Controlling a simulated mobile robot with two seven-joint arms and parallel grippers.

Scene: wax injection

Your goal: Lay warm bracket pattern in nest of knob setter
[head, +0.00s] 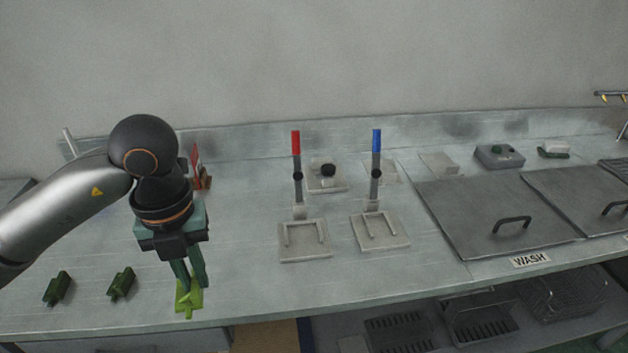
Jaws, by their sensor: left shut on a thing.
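My left gripper (189,277) points down over the bench's front left and is shut on a bright green bracket pattern (188,303), held at or just above the bench top; I cannot tell if it touches. Two lever devices stand mid-bench, one with a red handle (296,143) and one with a blue handle (376,141). Each has a pale base plate with raised ribs in front, the red one's plate (304,256) and the blue one's plate (382,243). Both plates look empty. Which device is the knob setter I cannot tell. My right gripper is not in view.
Two dark green pieces (121,283) (57,288) lie left of my gripper. Lidded wash tanks (490,215) fill the right. The bench between my gripper and the plates is clear.

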